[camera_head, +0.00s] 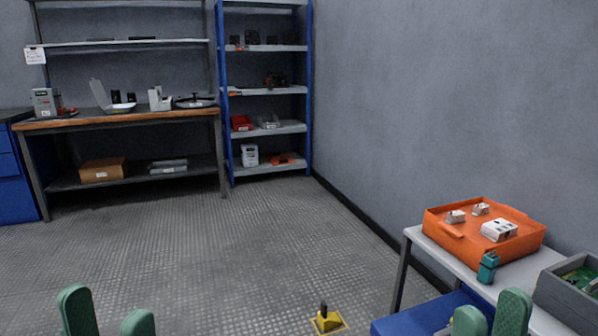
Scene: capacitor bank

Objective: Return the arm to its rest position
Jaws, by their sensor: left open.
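My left gripper (108,311) shows at the bottom left of the head view. Its two green fingertips stand apart with nothing between them, over the open floor. My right gripper (490,315) shows at the bottom right. Its two green fingertips are also apart, with nothing seen between them, in front of the table (455,252). The arms behind both grippers are below the picture and hidden.
On the table are an orange tray (465,243) with several small white parts, a teal item (488,267) and a grey bin (572,300). A yellow floor piece (328,320) lies left of it. A workbench (120,119) and blue shelf (266,130) stand far back. The middle floor is clear.

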